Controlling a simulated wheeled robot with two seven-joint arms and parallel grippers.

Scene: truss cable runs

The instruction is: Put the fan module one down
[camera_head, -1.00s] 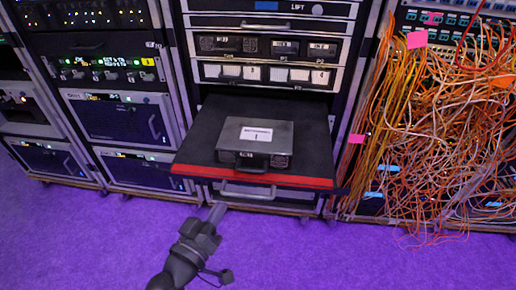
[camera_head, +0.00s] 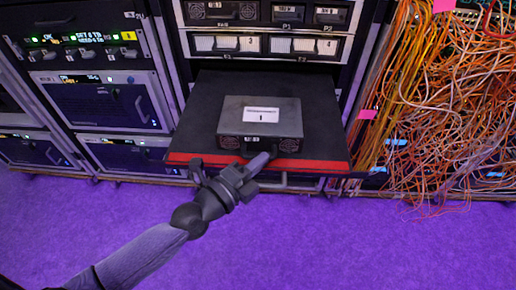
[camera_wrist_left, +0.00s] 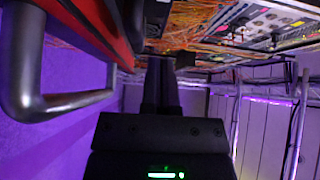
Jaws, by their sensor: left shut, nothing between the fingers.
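Fan module one (camera_head: 262,117), a dark grey box with a white label marked 1, two round fan grilles and a front handle, rests flat on a pulled-out black shelf (camera_head: 195,120) with a red front edge (camera_head: 330,166). My left gripper (camera_head: 262,160) reaches in from the lower left, its tip in front of the module's handle and partly covering it. Whether it touches the handle I cannot tell. Its fingers are together and empty, as the left wrist view also shows (camera_wrist_left: 161,84). My right gripper is in neither view.
Fan modules 3 (camera_head: 227,44) and 4 (camera_head: 313,46) sit in the bay above the shelf. A grey pull handle (camera_wrist_left: 25,85) hangs below the red edge in the wrist view. Orange cables (camera_head: 450,110) hang thickly at the right. The purple floor is clear.

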